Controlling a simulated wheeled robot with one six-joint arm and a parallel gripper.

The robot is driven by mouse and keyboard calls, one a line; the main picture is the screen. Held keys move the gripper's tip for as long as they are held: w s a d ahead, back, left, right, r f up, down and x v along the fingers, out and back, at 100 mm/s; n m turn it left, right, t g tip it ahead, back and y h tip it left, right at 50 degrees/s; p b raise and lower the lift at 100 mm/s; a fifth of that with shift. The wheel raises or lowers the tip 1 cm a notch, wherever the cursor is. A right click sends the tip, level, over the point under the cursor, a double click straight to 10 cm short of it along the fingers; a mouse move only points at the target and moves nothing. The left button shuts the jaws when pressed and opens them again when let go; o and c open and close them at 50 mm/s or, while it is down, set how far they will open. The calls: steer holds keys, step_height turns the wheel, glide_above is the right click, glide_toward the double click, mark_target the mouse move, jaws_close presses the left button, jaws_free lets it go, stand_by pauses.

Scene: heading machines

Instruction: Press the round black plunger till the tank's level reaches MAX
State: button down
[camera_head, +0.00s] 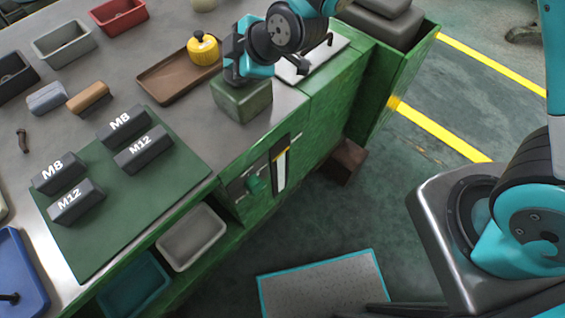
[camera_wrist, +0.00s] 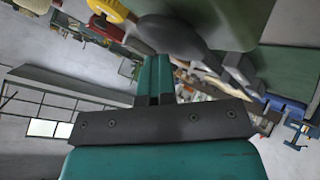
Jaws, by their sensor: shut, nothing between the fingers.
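In the wrist view a dark round disc, which looks like the plunger (camera_wrist: 172,36), is just beyond the tips of my gripper (camera_wrist: 154,58). The teal fingers are together and empty; I cannot tell whether they touch the disc. In the head view my gripper (camera_head: 248,68) is over the green block (camera_head: 241,100) at the bench edge, and the plunger is hidden there. A tall pale gauge (camera_head: 281,170) with a yellow part near its top is on the bench's green front, probably the tank's level. Its marks, including MAX, are too small to read.
A yellow canister (camera_head: 203,50) stands on a brown tray (camera_head: 158,85) left of my gripper. A green mat (camera_head: 120,205) holds dark M8 and M12 blocks. A grey mat (camera_head: 325,285) lies on the floor.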

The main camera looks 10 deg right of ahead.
steer(key=shift+s+d+f, duration=0.15)
steer(key=shift+f, duration=0.25)
steer(key=shift+s+d+f, duration=0.1)
steer(key=shift+s+f, duration=0.05)
steer(key=shift+f, duration=0.2)
steer(key=shift+s+d+f+b, duration=0.15)
steer(key=shift+f+b, duration=0.4)
steer(key=shift+b, duration=0.35)
steer(key=shift+s+f+b, duration=0.1)
steer(key=shift+f+b, duration=0.1)
steer(key=shift+b, duration=0.15)
steer(key=shift+r, duration=0.15)
steer(key=shift+w+r+p, duration=0.15)
steer(key=shift+r+p, duration=0.9)
steer(key=shift+r, duration=0.55)
steer(key=shift+w+r+p, duration=0.15)
steer(key=shift+r+p, duration=0.9)
steer(key=shift+r, duration=0.65)
steer(key=s+d+r+m+g+h, duration=0.1)
steer(key=s+d+r+m+g, duration=0.2)
steer(key=s, duration=0.7)
steer(key=s+d+r+m+g+h, duration=0.1)
steer(key=s+d+r+m+g, duration=0.2)
steer(key=s+d+r+m, duration=0.5)
steer(key=s+d+r, duration=0.1)
steer(key=s+d, duration=0.1)
steer(key=s, duration=0.1)
steer(key=shift+s+g, duration=0.15)
steer(key=shift+g, duration=0.15)
